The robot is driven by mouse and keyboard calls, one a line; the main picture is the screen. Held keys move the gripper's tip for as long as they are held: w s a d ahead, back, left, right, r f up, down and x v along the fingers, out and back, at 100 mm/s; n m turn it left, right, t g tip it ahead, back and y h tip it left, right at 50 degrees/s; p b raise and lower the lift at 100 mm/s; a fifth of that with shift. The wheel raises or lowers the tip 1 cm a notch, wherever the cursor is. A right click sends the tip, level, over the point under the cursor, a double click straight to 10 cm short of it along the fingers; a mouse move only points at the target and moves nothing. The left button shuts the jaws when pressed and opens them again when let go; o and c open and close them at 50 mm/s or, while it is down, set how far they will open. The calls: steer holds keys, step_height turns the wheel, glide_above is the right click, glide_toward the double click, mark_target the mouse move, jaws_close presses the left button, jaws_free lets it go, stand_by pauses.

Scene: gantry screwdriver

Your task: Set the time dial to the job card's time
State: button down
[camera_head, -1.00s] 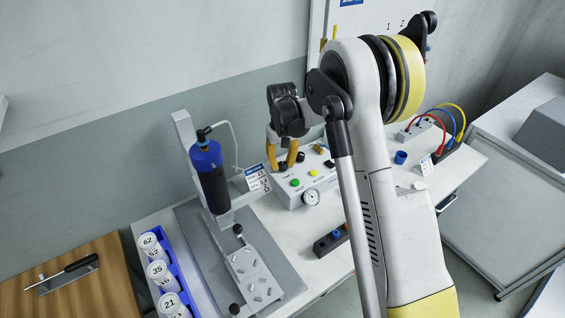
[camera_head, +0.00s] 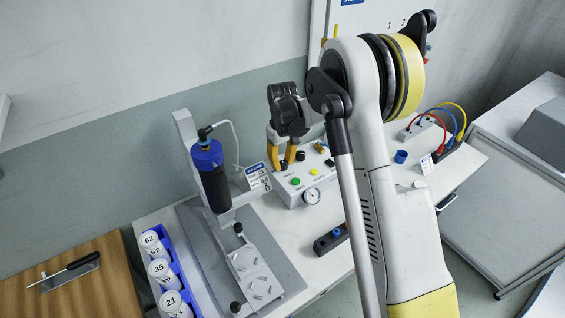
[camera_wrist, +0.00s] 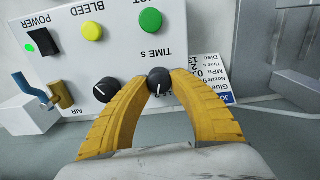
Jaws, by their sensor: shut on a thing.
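The time dial (camera_wrist: 158,80), a dark round knob with a white pointer line, sits between my yellow fingertips in the wrist view, by the "TIME s" label. My gripper (camera_wrist: 155,82) is shut on it; the wrist view shows the panel upside down. The dial's scale is not readable. In the head view my gripper (camera_head: 283,167) is at the back left of the white control box (camera_head: 322,190), and its fingers hide the dial. The job card (camera_wrist: 213,88), white with a blue heading, stands beside the box; its time value is not clearly readable.
A second dark knob (camera_wrist: 106,90) is close beside my left finger in the wrist view. Yellow (camera_wrist: 92,31) and green (camera_wrist: 151,20) buttons and a black switch (camera_wrist: 43,40) are on the panel. The blue dispenser (camera_head: 207,165) on its stand is left of the box.

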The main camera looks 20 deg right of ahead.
mark_target(283, 162)
steer(key=c, duration=1.1)
jaws_free()
steer(key=shift+c, duration=0.2)
step_height(283, 162, up, 12)
steer(key=shift+s+r, duration=0.1)
